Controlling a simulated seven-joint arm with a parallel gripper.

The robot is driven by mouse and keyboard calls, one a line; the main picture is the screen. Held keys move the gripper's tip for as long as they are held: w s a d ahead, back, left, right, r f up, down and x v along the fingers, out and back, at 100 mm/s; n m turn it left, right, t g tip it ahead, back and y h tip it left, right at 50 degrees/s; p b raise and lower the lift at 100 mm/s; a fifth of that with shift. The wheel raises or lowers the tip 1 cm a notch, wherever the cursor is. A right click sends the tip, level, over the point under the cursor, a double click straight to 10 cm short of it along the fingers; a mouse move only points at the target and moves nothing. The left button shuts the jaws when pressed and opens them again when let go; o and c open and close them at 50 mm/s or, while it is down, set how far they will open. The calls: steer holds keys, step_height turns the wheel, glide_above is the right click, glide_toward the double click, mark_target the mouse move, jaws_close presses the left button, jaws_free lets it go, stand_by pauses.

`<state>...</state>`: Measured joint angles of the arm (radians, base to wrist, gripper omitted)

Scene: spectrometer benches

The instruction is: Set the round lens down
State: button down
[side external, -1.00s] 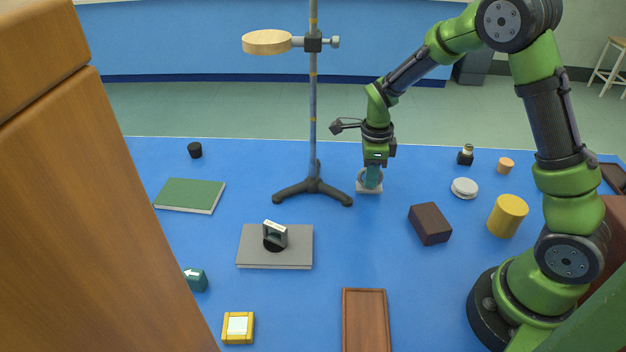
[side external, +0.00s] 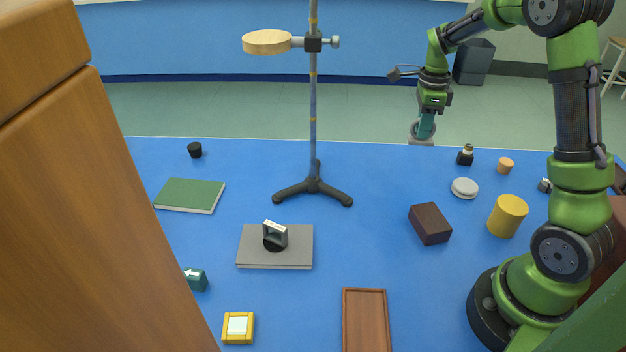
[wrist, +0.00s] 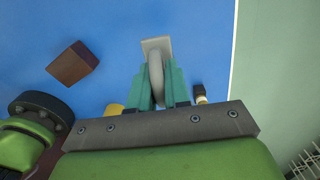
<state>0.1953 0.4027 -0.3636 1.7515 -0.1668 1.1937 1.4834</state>
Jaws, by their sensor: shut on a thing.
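The round lens, a pale grey ring on a small square foot (side external: 421,141), is in my gripper (side external: 425,126). In the wrist view, its ring (wrist: 156,72) sits between the two teal fingers of my gripper (wrist: 158,88), and the square foot shows beyond the tips. The gripper is shut on it. In the side view the lens appears over the back edge of the blue table; it looks held in the air, though its exact height is hard to tell. The fingers hide part of the ring.
A stand (side external: 313,185) rises at the middle back. A grey plate (side external: 250,252) carries a dark framed piece (side external: 275,236). A brown block (side external: 430,224), white disc (side external: 464,188), yellow cylinder (side external: 508,216) and small dark bottle (side external: 465,156) lie right. The blue top between stand and block is clear.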

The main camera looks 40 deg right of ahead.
steer(key=shift+n, duration=0.3)
step_height(320, 180, down, 10)
steer(key=shift+r, duration=0.1)
stand_by(0.3)
steer(key=c, duration=1.1)
jaws_free()
steer(key=shift+f, duration=0.2)
